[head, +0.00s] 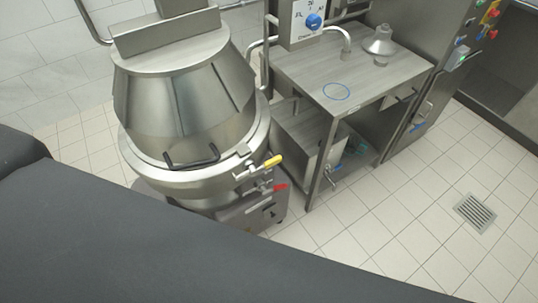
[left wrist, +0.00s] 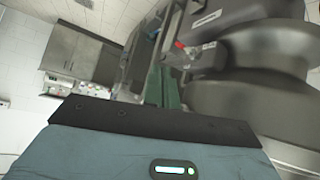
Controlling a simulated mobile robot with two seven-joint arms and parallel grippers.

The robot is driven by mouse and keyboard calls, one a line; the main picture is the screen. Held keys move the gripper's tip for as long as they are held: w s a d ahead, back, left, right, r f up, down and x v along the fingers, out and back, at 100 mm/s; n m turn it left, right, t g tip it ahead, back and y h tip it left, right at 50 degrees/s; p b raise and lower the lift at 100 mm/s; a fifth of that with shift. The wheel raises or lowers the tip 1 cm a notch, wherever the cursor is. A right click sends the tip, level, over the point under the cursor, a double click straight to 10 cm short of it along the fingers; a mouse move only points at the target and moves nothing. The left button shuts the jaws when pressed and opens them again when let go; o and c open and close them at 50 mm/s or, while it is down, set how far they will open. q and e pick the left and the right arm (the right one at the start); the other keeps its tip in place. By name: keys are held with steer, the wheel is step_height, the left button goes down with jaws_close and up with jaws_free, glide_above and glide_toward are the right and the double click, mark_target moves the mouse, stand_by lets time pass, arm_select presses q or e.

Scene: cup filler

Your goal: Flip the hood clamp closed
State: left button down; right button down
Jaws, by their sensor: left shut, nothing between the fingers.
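The steel vessel's conical hood (head: 180,100) sits down on its round rim in the head view. At the rim's front right is a metal clamp with a yellow handle (head: 272,161), which points right. A red handle (head: 281,187) sits just below it. The left wrist view shows a small red part (left wrist: 180,45) beside rounded grey metal; I cannot tell which handle it is. My left gripper (left wrist: 165,72) shows narrow dark green fingers, shut and empty, pointing toward the machine. My left gripper's fingers do not show in the head view. My right gripper is out of view.
A dark bar handle (head: 192,158) is on the hood's front. Right of the vessel stands a steel table (head: 385,85) with a funnel-shaped part (head: 379,42) on it. A control box (head: 305,22) stands behind. The tiled floor at right is clear around a drain (head: 475,212).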

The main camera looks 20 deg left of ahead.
arm_select(q)
steer(key=w+d+r+m+h, duration=0.4)
steer(key=w+r, duration=0.6)
steer(key=w, duration=0.4)
steer(key=w+a+r+m+g+y, duration=0.1)
steer(key=w+a+r+g+y, duration=0.1)
steer(key=w+a+r, duration=0.6)
steer(key=shift+w+a+r+g, duration=0.2)
steer(key=shift+w+r+g, duration=0.1)
steer(key=shift+w+r, duration=0.2)
